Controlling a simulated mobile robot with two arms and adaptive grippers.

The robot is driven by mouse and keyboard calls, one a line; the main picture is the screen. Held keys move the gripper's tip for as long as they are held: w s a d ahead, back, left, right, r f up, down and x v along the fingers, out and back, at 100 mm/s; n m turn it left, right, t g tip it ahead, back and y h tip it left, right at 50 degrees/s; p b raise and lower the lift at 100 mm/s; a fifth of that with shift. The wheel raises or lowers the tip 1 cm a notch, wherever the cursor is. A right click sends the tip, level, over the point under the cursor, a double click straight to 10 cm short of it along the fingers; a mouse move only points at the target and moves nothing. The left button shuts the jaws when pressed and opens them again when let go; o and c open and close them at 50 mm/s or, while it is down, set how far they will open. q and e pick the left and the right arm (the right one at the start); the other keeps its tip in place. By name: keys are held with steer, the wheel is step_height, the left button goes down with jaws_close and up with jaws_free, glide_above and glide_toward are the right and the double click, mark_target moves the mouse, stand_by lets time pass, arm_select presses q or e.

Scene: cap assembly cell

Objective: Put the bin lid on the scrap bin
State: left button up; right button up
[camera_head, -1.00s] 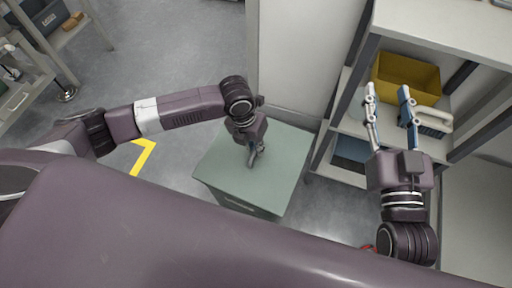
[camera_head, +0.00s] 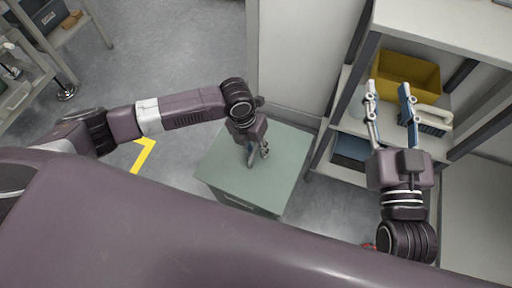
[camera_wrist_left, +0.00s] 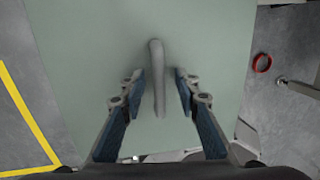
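The pale green bin lid (camera_head: 222,158) lies on top of the scrap bin (camera_head: 238,204), covering its opening as far as I can see. In the left wrist view the lid (camera_wrist_left: 90,35) fills most of the picture, with its grey bar handle (camera_wrist_left: 157,75) standing between the fingers. My left gripper (camera_head: 258,156) is just above the lid. It also shows in the left wrist view (camera_wrist_left: 160,92), open, with a gap on both sides of the handle. My right gripper (camera_head: 388,90) is open and empty, in front of the shelf at the right.
A yellow bin (camera_head: 405,78) and a brush with a pale handle (camera_head: 432,116) are on the shelf (camera_head: 352,112) at right. A yellow floor line (camera_head: 145,155) runs left of the scrap bin. A red ring (camera_wrist_left: 262,63) lies on the floor.

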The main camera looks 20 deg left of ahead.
arm_select(q)
step_height(320, 180, up, 12)
steer(key=a, duration=0.1)
steer(key=shift+s+a, duration=0.4)
steer(key=shift+s, duration=0.05)
steer(key=shift+f, duration=0.15)
